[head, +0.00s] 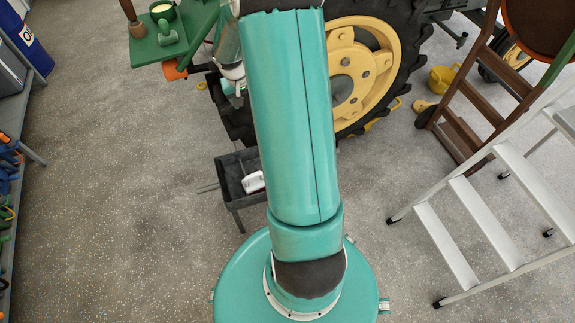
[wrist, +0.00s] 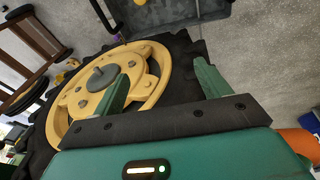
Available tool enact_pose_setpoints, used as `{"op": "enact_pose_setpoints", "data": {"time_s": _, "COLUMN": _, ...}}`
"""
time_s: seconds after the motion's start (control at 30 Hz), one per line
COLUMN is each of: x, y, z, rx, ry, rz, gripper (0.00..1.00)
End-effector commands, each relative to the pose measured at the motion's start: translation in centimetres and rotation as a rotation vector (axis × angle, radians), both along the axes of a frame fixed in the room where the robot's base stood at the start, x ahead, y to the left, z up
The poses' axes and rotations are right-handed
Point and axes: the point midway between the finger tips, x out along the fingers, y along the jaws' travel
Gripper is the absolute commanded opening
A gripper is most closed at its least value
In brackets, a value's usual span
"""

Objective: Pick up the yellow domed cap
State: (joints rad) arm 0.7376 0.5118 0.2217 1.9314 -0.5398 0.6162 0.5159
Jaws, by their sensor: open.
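I cannot pick out a yellow domed cap for certain. The most yellow part in view is the tractor wheel's hub (head: 352,85), partly hidden behind my arm in the head view. In the wrist view the yellow hub (wrist: 88,105) has raised bosses and a dark grey round piece (wrist: 102,78) at its middle. My gripper (wrist: 162,70) is open, its two green fingers apart over the wheel with nothing seen between them. The left finger overlaps the hub in the picture; I cannot tell the distance. In the head view the fingers are not clear.
A green shelf (head: 150,52) with small items is at upper left. A dark tray (head: 228,180) stands behind my base. A white step ladder (head: 445,245) and a brown wooden ladder (head: 465,130) are at right, a yellow bucket (head: 443,79) farther back. Left floor is clear.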

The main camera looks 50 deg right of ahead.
Motion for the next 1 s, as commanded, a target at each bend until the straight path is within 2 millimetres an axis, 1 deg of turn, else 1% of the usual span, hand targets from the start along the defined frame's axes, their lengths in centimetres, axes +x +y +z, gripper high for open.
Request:
{"op": "enact_pose_setpoints", "data": {"time_s": 0.03, "x": -0.6, "y": -1.7, "z": -2.8, "rx": 0.022, "ry": 0.013, "rz": -0.038, "gripper": 0.76}}
{"op": "enact_pose_setpoints", "data": {"time_s": 0.07, "x": -0.8, "y": -2.5, "z": -4.2, "rx": 0.031, "ry": 0.014, "rz": -0.056, "gripper": 0.76}}
{"op": "enact_pose_setpoints", "data": {"time_s": 0.1, "x": -1.2, "y": -3.5, "z": -6.2, "rx": 0.045, "ry": 0.016, "rz": -0.08, "gripper": 0.76}}
{"op": "enact_pose_setpoints", "data": {"time_s": 0.17, "x": -1.9, "y": -5.0, "z": -9.1, "rx": 0.066, "ry": 0.019, "rz": -0.119, "gripper": 0.76}}
{"op": "enact_pose_setpoints", "data": {"time_s": 0.2, "x": -2.4, "y": -5.9, "z": -11.1, "rx": 0.082, "ry": 0.019, "rz": -0.146, "gripper": 0.76}}
{"op": "enact_pose_setpoints", "data": {"time_s": 0.27, "x": -3.3, "y": -7.0, "z": -14.1, "rx": 0.106, "ry": 0.019, "rz": -0.185, "gripper": 0.76}}
{"op": "enact_pose_setpoints", "data": {"time_s": 0.3, "x": -4.0, "y": -7.7, "z": -16.1, "rx": 0.121, "ry": 0.016, "rz": -0.213, "gripper": 0.76}}
{"op": "enact_pose_setpoints", "data": {"time_s": 0.37, "x": -5.0, "y": -8.5, "z": -19.2, "rx": 0.148, "ry": 0.013, "rz": -0.254, "gripper": 0.76}}
{"op": "enact_pose_setpoints", "data": {"time_s": 0.4, "x": -5.7, "y": -8.9, "z": -21.1, "rx": 0.165, "ry": 0.009, "rz": -0.282, "gripper": 0.76}}
{"op": "enact_pose_setpoints", "data": {"time_s": 0.5, "x": -7.5, "y": -9.6, "z": -25.5, "rx": 0.203, "ry": -0.002, "rz": -0.346, "gripper": 0.76}}
{"op": "enact_pose_setpoints", "data": {"time_s": 0.6, "x": -8.7, "y": -9.8, "z": -28.7, "rx": 0.232, "ry": -0.013, "rz": -0.394, "gripper": 0.76}}
{"op": "enact_pose_setpoints", "data": {"time_s": 0.63, "x": -9.0, "y": -9.9, "z": -29.4, "rx": 0.238, "ry": -0.016, "rz": -0.404, "gripper": 0.76}}
{"op": "enact_pose_setpoints", "data": {"time_s": 0.73, "x": -9.6, "y": -9.9, "z": -30.8, "rx": 0.249, "ry": -0.021, "rz": -0.426, "gripper": 0.76}}
{"op": "enact_pose_setpoints", "data": {"time_s": 0.87, "x": -9.8, "y": -9.9, "z": -32.2, "rx": 0.254, "ry": -0.022, "rz": -0.432, "gripper": 0.76}}
{"op": "enact_pose_setpoints", "data": {"time_s": 1.0, "x": -9.7, "y": -9.8, "z": -34.6, "rx": 0.254, "ry": -0.021, "rz": -0.432, "gripper": 0.76}}
